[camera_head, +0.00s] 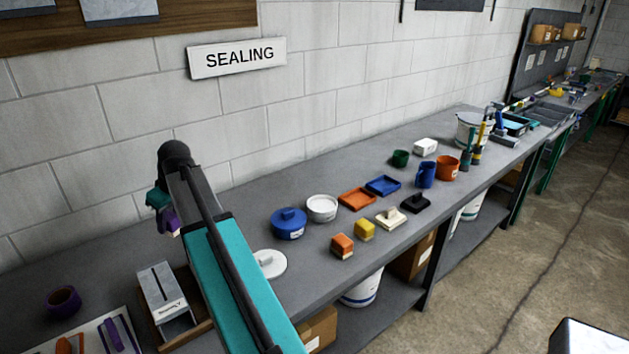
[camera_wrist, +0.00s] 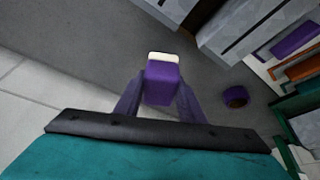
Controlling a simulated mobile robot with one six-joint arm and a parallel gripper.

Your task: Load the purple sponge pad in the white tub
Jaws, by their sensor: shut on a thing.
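The purple sponge pad (camera_wrist: 162,84), a block with a whitish layer at its far end, is between the fingers of my gripper (camera_wrist: 161,94) in the wrist view. My gripper is shut on it. In the head view my gripper (camera_head: 167,220) is at the left, raised above the bench in front of the wall, and the pad is hard to tell from the fingers there. The white tub (camera_head: 322,216) is round and open-topped, and stands on the bench right of my arm, beside a blue lidded pot (camera_head: 289,227). My gripper is well left of the tub.
A white round lid (camera_head: 270,264) lies in front of the blue pot, close to my arm. Orange (camera_head: 342,247) and yellow (camera_head: 365,230) blocks and an orange tray (camera_head: 357,199) are right of the tub. A purple ring-like container (camera_head: 62,302) stands at far left.

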